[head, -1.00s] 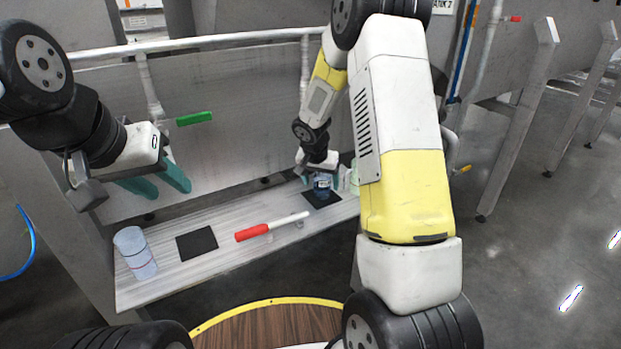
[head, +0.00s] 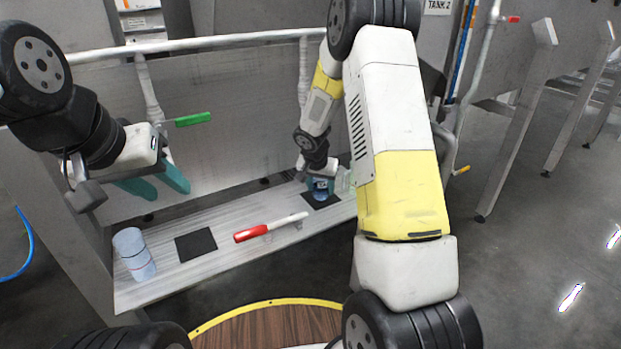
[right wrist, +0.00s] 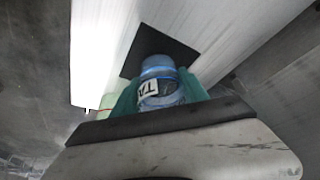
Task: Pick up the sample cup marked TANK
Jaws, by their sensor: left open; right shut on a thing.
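The sample cup (head: 320,186) is small and blue with a white label. It is at the black square mat (head: 318,201) at the right end of the shelf. In the right wrist view the cup (right wrist: 158,84) shows a label reading "TA", the rest hidden. My right gripper (head: 321,181) is shut on the cup, a green finger on each side; the fingers also show in the right wrist view (right wrist: 160,92). I cannot tell whether the cup touches the mat. My left gripper (head: 155,188) is open and empty, above the left part of the shelf.
A clear ringed container (head: 134,254) stands at the shelf's left end, beside an empty black mat (head: 196,244). A pale clear container (head: 345,180) is just right of the cup, partly hidden by my right arm.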

